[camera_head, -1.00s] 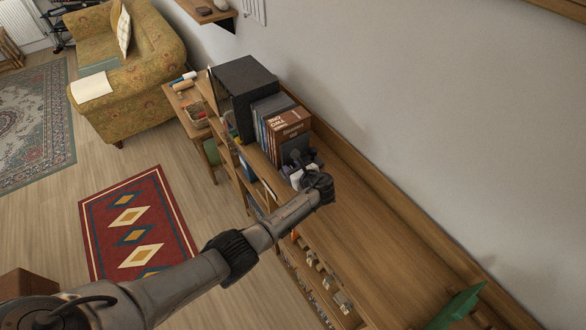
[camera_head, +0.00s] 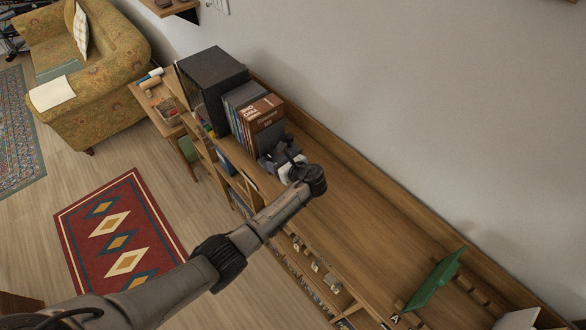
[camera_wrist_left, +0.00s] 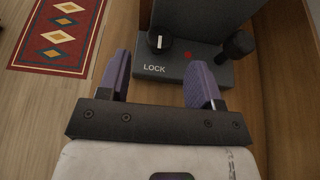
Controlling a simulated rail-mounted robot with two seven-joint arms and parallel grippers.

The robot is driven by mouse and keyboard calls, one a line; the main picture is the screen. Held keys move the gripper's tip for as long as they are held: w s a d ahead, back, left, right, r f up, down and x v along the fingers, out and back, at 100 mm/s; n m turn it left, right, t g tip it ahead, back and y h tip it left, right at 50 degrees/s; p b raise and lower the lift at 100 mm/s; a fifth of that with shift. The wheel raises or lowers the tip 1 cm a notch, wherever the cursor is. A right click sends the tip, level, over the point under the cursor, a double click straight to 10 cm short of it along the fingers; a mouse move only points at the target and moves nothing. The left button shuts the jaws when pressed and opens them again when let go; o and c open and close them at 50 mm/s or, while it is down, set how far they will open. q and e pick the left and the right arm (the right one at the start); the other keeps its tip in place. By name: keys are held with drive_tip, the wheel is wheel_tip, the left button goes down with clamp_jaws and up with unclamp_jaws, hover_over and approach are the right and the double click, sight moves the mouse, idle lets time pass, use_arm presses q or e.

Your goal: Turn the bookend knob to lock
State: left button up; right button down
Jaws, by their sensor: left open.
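The bookend is a dark grey block on the wooden shelf top, seen in the left wrist view (camera_wrist_left: 190,68). Its round black knob (camera_wrist_left: 158,41) has a white pointer line, and the word LOCK is printed below it. A red dot and a second black knob-like part (camera_wrist_left: 238,44) sit to the right. In the head view the bookend (camera_head: 270,138) stands against the row of books, partly hidden by my left gripper (camera_head: 286,166). The left gripper, also in the wrist view (camera_wrist_left: 158,82), is open, its two purple-padded fingers apart and empty, just short of the knob. The right gripper is not in view.
Books (camera_head: 252,115) and a black box (camera_head: 210,88) stand on the shelf top (camera_head: 350,215) beyond the bookend. A wall runs along the right. A green bookend-like piece (camera_head: 436,280) stands at the near right. The shelf top between is clear.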

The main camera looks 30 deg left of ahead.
use_arm(q)
drive_tip(key=b+v, duration=0.1)
drive_tip(key=v, duration=0.7)
drive_tip(key=shift+s+d+r, duration=0.15)
drive_tip(key=shift+d+r, duration=0.05)
drive_tip(key=shift+d, duration=0.15)
drive_tip(key=d+r+n+t+h, duration=0.4)
drive_tip(key=d+r+n+h, duration=0.5)
drive_tip(key=n, duration=0.8)
drive_tip(key=s+r+n+t+h, duration=0.2)
drive_tip(key=s+r, duration=0.1)
drive_tip(key=s, duration=0.2)
drive_tip(key=s+a+f+g+p, duration=0.1)
drive_tip(key=s+f, duration=0.4)
drive_tip(key=s, duration=0.6)
drive_tip(key=s+a+f+g+h+p, duration=0.1)
drive_tip(key=s+f, duration=0.4)
drive_tip(key=s, duration=0.5)
drive_tip(key=s+a+f+g+h+p, duration=0.1)
drive_tip(key=s+f+g, duration=0.3)
drive_tip(key=s, duration=0.7)
drive_tip(key=shift+s+a+f, duration=0.35)
drive_tip(key=shift+a+f, duration=0.2)
drive_tip(key=shift+a, duration=0.1)
